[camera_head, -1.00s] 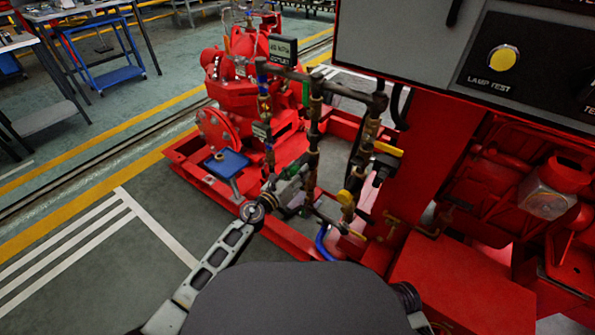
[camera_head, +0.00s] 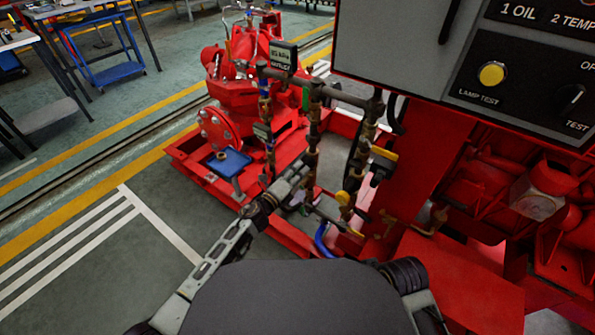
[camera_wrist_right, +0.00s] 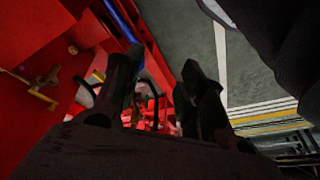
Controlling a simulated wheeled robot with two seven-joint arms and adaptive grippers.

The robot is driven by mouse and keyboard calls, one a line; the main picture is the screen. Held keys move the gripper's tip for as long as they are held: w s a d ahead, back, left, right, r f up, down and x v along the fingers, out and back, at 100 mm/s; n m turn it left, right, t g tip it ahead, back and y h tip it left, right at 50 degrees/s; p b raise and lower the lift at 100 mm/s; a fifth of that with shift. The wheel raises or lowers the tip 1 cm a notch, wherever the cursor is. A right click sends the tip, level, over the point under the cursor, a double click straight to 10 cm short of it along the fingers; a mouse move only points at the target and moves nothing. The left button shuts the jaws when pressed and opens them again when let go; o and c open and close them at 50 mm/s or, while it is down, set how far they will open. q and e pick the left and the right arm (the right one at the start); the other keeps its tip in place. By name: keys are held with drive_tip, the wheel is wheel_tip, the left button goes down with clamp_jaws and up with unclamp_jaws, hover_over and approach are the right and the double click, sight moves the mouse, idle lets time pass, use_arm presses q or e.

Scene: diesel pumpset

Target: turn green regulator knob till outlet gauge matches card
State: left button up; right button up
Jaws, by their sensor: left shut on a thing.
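My left gripper (camera_head: 301,170) reaches in to the standing pipework and is shut there. The green regulator knob is hidden at its fingers, so the contact itself is not clear to see. The outlet gauge (camera_head: 284,55), a small dark-framed display with a pale screen, stands at the top of the pipework; its figures are too small to read. I cannot make out the card. My right gripper (camera_wrist_right: 158,78) shows in the right wrist view with its two dark fingers apart and nothing between them.
A smaller display (camera_head: 262,131) sits lower on the pipes. Yellow valve handles (camera_head: 384,153) and a blue hose (camera_head: 322,240) are close on the right. The grey control panel (camera_head: 400,50) overhangs at right.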

use_arm(q)
drive_tip(key=shift+n+p, duration=0.85)
drive_tip(key=shift+n, duration=0.95)
use_arm(e)
drive_tip(key=shift+d+f+g, duration=0.2)
drive_tip(key=shift+f+g, duration=0.1)
drive_tip(key=shift+f, duration=1.1)
use_arm(q)
drive_tip(key=o, duration=1)
drive_tip(key=shift+o, duration=0.2)
drive_tip(key=v, duration=1.2)
drive_tip(key=shift+f, duration=0.1)
